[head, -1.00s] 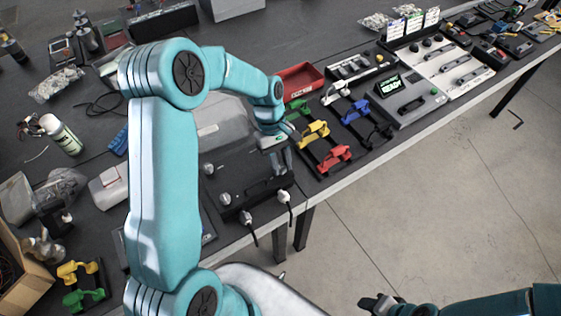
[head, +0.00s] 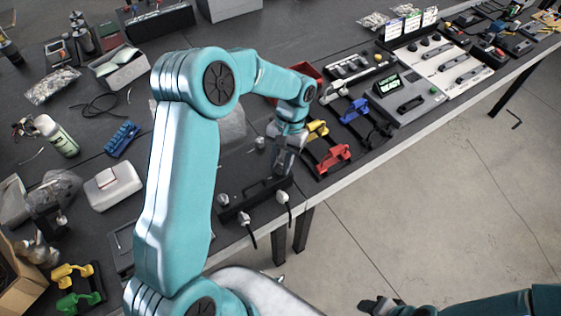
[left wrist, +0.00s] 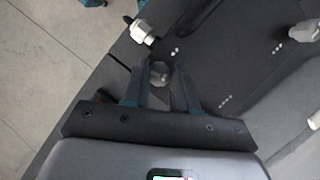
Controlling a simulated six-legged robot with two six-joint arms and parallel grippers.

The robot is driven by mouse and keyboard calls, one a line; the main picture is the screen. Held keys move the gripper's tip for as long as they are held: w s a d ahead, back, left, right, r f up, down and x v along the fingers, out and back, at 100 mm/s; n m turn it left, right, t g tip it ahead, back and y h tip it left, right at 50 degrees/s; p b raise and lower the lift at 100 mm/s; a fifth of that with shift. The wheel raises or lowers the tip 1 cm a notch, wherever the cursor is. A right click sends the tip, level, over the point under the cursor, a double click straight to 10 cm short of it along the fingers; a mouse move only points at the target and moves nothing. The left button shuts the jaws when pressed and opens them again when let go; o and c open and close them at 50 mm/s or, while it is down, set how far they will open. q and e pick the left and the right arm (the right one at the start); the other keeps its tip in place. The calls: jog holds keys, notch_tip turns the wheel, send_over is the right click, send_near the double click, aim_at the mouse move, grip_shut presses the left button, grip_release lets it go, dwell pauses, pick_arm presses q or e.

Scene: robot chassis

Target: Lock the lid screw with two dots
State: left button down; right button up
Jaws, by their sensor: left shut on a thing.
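The dark chassis lid (head: 236,178) lies on the table below my left arm. In the left wrist view the lid (left wrist: 225,65) carries small groups of white dots. A pair of dots (left wrist: 174,50) lies close to the grey lid screw (left wrist: 160,74) between my left fingers. My left gripper (left wrist: 161,78) is shut on this screw; it also shows in the head view (head: 284,168), over the lid's right side.
Red and yellow handles (head: 332,157) on a dark rack stand just right of my left gripper. A blue handle (head: 354,110) and a grey control box (head: 410,98) are farther right. A white box (head: 113,186) lies left of my arm. The table's front edge is close by.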

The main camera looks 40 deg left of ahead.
pick_arm(q)
jog(key=shift+d+m+y, duration=0.1)
jog(key=shift+m+y, duration=0.5)
jog(key=shift+m, duration=1.3)
jog(key=c, duration=0.9)
grip_release()
jog(key=v, duration=1.6)
jog(key=shift+w+d+r, duration=0.1)
jog(key=shift+d+r, duration=0.05)
